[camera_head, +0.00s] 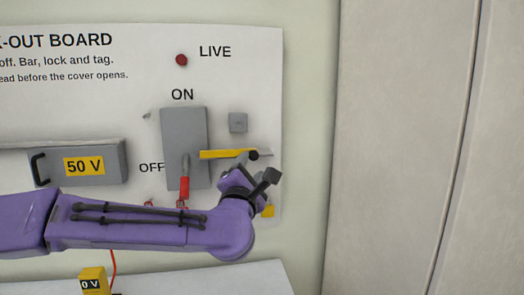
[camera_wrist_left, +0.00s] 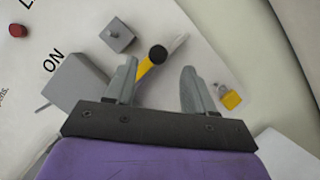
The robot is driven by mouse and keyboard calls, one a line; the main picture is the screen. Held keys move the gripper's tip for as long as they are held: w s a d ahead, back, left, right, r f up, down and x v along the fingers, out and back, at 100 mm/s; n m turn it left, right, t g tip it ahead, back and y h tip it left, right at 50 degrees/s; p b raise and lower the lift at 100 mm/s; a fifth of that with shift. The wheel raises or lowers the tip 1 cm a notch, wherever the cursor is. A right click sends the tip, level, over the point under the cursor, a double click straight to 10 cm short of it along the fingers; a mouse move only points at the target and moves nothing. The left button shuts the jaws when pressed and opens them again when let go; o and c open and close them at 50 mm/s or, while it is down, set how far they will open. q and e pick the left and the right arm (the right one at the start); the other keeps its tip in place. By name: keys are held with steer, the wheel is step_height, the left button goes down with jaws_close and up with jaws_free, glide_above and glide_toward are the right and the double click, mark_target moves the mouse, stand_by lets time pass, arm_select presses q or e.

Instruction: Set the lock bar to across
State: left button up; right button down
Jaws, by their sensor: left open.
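The lock bar (camera_head: 222,154) is a yellow bar lying nearly level in the head view, its left end in front of the lower part of the grey switch box (camera_head: 183,130). A black knob (camera_head: 253,154) sits near its right end. My left gripper (camera_head: 262,172) is open, just below the knob. In the left wrist view the open fingers (camera_wrist_left: 158,72) stand either side of the bar's yellow part (camera_wrist_left: 146,69), which is partly hidden by the left finger. I cannot tell whether they touch. The switch's red handle (camera_head: 184,187) points down, beside OFF. My right gripper is out of view.
A grey block (camera_head: 238,122) stands on the board above the bar. A yellow padlock (camera_wrist_left: 231,98) hangs at lower right. A red lamp (camera_head: 181,60) is by LIVE. A grey cover (camera_head: 80,165) marked 50 V is at left. A yellow meter (camera_head: 93,280) is below my arm.

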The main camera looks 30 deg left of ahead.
mark_target(254, 156)
arm_select(q)
steer(key=shift+w+a+r+p, duration=0.35)
steer(key=shift+w+r+p, duration=0.1)
steer(key=shift+w+r, duration=0.1)
steer(key=shift+w+a+r+p, duration=0.3)
steer(key=shift+w+r+p, duration=0.15)
steer(key=shift+w+r, duration=0.1)
steer(key=w, duration=0.2)
steer(key=w+a+p, duration=0.1)
steer(key=w, duration=0.2)
steer(key=shift+w+a+f, duration=0.15)
steer(key=shift+w+f, duration=0.05)
steer(key=shift+w, duration=0.15)
steer(key=shift+w+a+p, duration=0.1)
steer(key=shift+w+p, duration=0.05)
steer(key=shift+p, duration=0.15)
steer(key=shift+s+r, duration=0.25)
steer(key=shift+s, duration=0.15)
steer(key=shift+w+f, duration=0.1)
steer(key=shift+w, duration=0.1)
jaws_close()
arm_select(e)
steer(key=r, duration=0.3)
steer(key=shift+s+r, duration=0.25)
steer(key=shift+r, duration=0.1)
